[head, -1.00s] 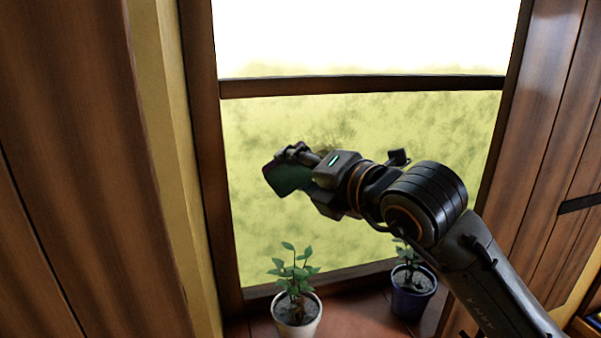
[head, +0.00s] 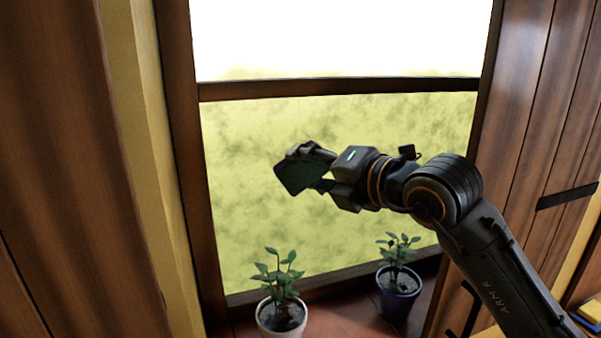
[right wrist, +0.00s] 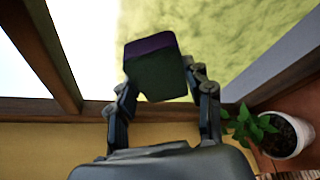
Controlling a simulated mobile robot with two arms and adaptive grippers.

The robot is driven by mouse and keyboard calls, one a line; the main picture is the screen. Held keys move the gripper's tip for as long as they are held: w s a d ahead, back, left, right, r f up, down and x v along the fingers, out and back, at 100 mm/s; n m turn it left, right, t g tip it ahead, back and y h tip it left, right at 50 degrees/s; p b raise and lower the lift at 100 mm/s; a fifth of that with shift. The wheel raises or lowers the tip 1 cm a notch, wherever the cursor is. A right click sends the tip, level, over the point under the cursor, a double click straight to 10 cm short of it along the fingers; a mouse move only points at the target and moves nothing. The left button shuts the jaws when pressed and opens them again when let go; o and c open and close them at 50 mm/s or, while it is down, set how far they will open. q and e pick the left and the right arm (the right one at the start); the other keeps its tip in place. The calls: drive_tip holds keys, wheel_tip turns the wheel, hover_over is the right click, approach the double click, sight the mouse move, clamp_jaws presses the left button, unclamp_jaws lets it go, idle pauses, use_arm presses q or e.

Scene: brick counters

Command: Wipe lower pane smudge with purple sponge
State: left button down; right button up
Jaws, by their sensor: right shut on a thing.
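My right gripper (head: 312,170) is shut on a sponge (head: 298,176) in front of the lower window pane (head: 245,220). In the right wrist view the sponge (right wrist: 155,72) has a purple layer at its far end and a dark green layer nearer me, between the two fingers. I cannot tell whether it touches the glass. The pane is yellow-green with darker mottled patches. I cannot pick out a distinct smudge now; the sponge and gripper cover part of the pane. My left gripper is not in view.
A plant in a white pot (head: 284,318) and one in a blue pot (head: 398,292) stand on the sill below the arm. A dark crossbar (head: 340,88) tops the lower pane. A yellow-and-blue item (head: 590,313) lies at lower right. Wooden panels flank the window.

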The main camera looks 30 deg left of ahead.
sight(279, 174)
drive_tip(key=shift+w+d, duration=2.1)
drive_tip(key=shift+w, duration=0.35)
drive_tip(key=s+a+b, duration=0.2)
drive_tip(key=s, duration=0.1)
drive_tip(key=shift+a, duration=0.35)
drive_tip(key=shift+s+a+f+b, duration=0.1)
drive_tip(key=shift+s+a+b, duration=0.2)
drive_tip(key=shift+s+b, duration=0.25)
drive_tip(key=shift+s+a+b, duration=1.45)
drive_tip(key=shift+s+a, duration=0.5)
drive_tip(key=shift+s, duration=0.2)
drive_tip(key=shift+s+a, duration=0.15)
drive_tip(key=shift+r, duration=0.45)
drive_tip(key=shift+w+d, duration=3.65)
drive_tip(key=shift+w, duration=0.65)
drive_tip(key=shift+s+a+b, duration=1.1)
drive_tip(key=shift+s+a, duration=0.15)
drive_tip(key=shift+s, duration=0.2)
drive_tip(key=shift+s+a+b, duration=1.1)
drive_tip(key=shift+s+a, duration=0.1)
drive_tip(key=shift+s, duration=0.25)
drive_tip(key=shift+s+a+f+b, duration=0.1)
drive_tip(key=shift+s+a+b, duration=0.3)
drive_tip(key=shift+s, duration=0.05)
drive_tip(key=shift+s+a+b, duration=0.65)
drive_tip(key=shift+s+a, duration=0.2)
drive_tip(key=shift+s, duration=0.15)
